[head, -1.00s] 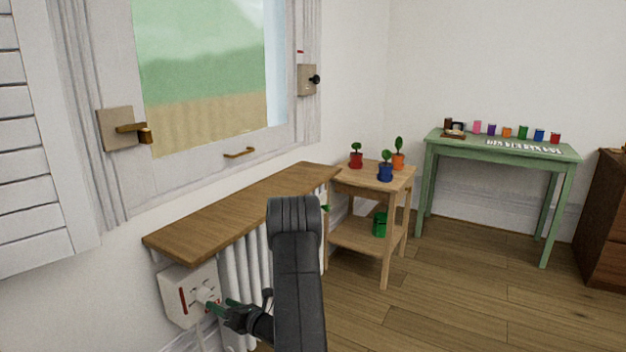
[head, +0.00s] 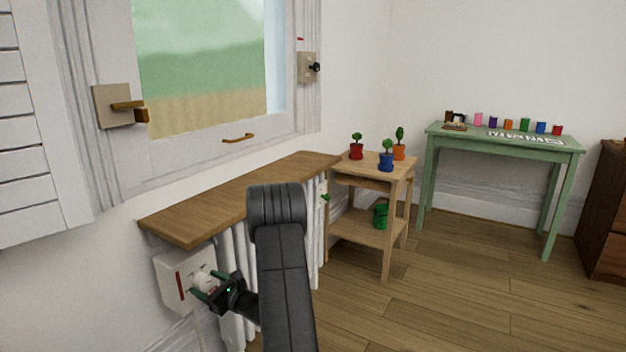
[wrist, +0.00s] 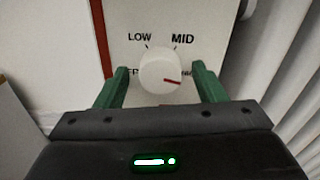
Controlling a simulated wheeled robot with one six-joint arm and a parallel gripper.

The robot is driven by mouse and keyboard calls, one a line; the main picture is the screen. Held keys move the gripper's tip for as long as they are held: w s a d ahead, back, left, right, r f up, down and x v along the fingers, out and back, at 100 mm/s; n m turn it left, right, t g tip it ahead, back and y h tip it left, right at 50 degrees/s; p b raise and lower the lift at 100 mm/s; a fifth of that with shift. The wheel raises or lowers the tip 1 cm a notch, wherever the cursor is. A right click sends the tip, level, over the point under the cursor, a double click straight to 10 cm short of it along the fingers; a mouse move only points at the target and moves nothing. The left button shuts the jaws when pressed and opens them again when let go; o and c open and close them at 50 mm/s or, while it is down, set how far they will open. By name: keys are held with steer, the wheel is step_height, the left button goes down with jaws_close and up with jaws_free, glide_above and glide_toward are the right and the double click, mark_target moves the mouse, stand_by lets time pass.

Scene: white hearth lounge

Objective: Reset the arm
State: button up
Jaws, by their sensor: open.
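My gripper (head: 204,284) is at the white control box (head: 172,279) on the wall at lower left in the head view. Its green fingers are apart, one on each side of the round white knob (wrist: 160,66) in the wrist view. The knob has a red mark pointing right and slightly down. LOW and MID are printed above it. The labels at its left and right are partly hidden by the fingers. Nothing is clearly clamped; I cannot tell whether a finger touches the knob. My arm fills the lower middle of the head view.
A white radiator (head: 232,262) under a wooden shelf (head: 245,195) stands beside the box. Beyond are a plant stand (head: 370,230) with small pots and a green table (head: 500,150) with several coloured cups. The wooden floor (head: 450,300) at right is clear.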

steer(key=n+b, duration=0.3)
steer(key=n, duration=0.3)
steer(key=shift+f+n, duration=0.1)
steer(key=shift+n, duration=0.3)
steer(key=n, duration=0.5)
steer(key=shift+n+b, duration=0.4)
steer(key=shift+s, duration=0.15)
